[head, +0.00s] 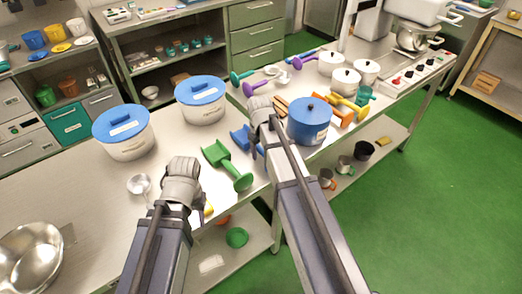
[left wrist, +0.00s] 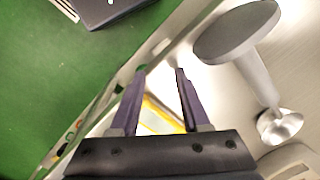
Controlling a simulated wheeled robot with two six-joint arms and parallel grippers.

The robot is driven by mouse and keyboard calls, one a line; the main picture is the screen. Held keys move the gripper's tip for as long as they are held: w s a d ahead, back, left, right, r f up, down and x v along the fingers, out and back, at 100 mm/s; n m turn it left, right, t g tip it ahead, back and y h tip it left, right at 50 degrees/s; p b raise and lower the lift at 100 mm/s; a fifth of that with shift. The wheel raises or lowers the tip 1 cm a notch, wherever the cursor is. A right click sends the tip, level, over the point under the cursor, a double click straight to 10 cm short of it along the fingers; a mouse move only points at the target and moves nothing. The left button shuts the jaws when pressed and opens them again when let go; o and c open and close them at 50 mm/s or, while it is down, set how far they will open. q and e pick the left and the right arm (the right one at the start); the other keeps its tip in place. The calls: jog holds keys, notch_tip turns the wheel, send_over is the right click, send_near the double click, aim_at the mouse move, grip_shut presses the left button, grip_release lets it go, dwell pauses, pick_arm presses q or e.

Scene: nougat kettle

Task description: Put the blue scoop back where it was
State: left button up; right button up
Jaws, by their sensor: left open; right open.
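A blue scoop (head: 240,138) lies on the steel table, just left of my right gripper and partly hidden by it. My right gripper (head: 256,140) is open, pointing down; its fingertips are hard to make out, and I cannot tell whether it touches the scoop. My left gripper (head: 184,178) is over the table's front edge, left of the green scoop (head: 222,162). In the left wrist view its two purple fingers (left wrist: 160,70) are apart with nothing held between them. A grey scoop-like tool (left wrist: 255,70) lies to their right.
A blue pot (head: 308,122) stands right of my right gripper. Two blue-lidded tubs (head: 123,132) (head: 201,100) stand at the left. Green and purple tools (head: 253,86) and another blue tool (head: 300,56) lie farther back. Steel bowls (head: 32,255) sit front left.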

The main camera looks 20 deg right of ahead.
notch_tip(320, 180, up, 12)
jog(key=s+p, duration=0.2)
jog(key=p, duration=1)
pick_arm(q)
notch_tip(320, 180, up, 12)
pick_arm(e)
jog(key=s+a+g, duration=0.1)
jog(key=s+a, duration=1.4)
jog(key=s, duration=0.3)
jog(key=shift+s+g+h, duration=0.25)
jog(key=shift+g+h, duration=0.05)
pick_arm(q)
jog(key=shift+f+b, duration=1.1)
pick_arm(e)
jog(key=shift+f, duration=1.1)
